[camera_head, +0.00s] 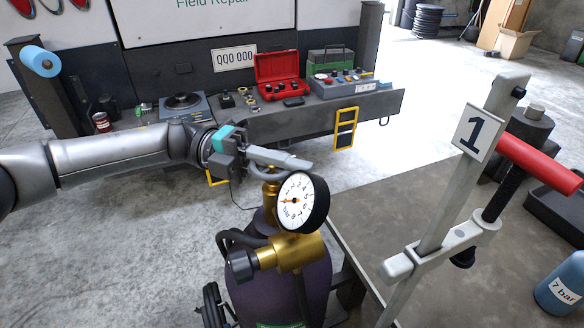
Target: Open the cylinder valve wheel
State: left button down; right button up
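A dark purple gas cylinder (262,292) stands upright at the bottom centre with a brass valve and regulator (297,250) on top. A round white pressure gauge (296,201) faces me, its needle pointing left. The grey valve wheel (262,174) sits above the brass stem, behind the gauge, and is largely hidden by my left gripper (290,161). That gripper reaches in from the left, with its fingers pointing right at the wheel's height. I cannot tell whether the fingers touch the wheel or how far apart they are. My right gripper is not in view.
A grey table (400,215) lies right of the cylinder. On it stand a clamp with a red handle (540,163), a "1" sign (477,132) and a blue "7 bar" bottle (563,285). Behind, a truck's tailboard (330,113) holds a red case (279,80) and instruments.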

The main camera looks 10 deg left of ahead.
pick_arm(q)
jog(key=shift+t, duration=0.3)
jog(key=shift+w+n+t+p, duration=0.25)
jog(key=shift+n+t+p, duration=0.95)
jog(key=shift+t, duration=0.5)
jog(key=shift+w+n+t, duration=0.2)
jog(key=shift+n+t, duration=0.7)
jog(key=shift+t, duration=0.2)
jog(key=shift+w+a+n+t+p, duration=0.15)
jog(key=shift+n+t+p, duration=0.3)
jog(key=shift+n+t, duration=0.55)
jog(key=n+t+y, duration=0.1)
jog(key=t, duration=0.2)
jog(key=w+n+t+y, duration=0.1)
jog(key=n+t+y, duration=0.1)
jog(key=shift+a+f+t, duration=0.1)
jog(key=shift+t, duration=0.3)
jog(key=shift+w+a+n+t+y, duration=0.1)
jog(key=shift+w+n+t+y, duration=0.05)
jog(key=shift+n+t+y, duration=0.4)
jog(key=shift+w+a+n+t+y, duration=0.1)
jog(key=shift+n+t+y, duration=0.35)
jog(key=shift+n+t, duration=0.2)
jog(key=shift+w+a+n+t+y+p, duration=0.15)
jog(key=shift+a+n+t+y, duration=0.1)
jog(key=shift+n+t+y, duration=0.85)
jog(key=shift+w+a+n+t+y+p, duration=0.2)
jog(key=shift+n+t+y, duration=0.5)
jog(key=shift+y, duration=0.8)
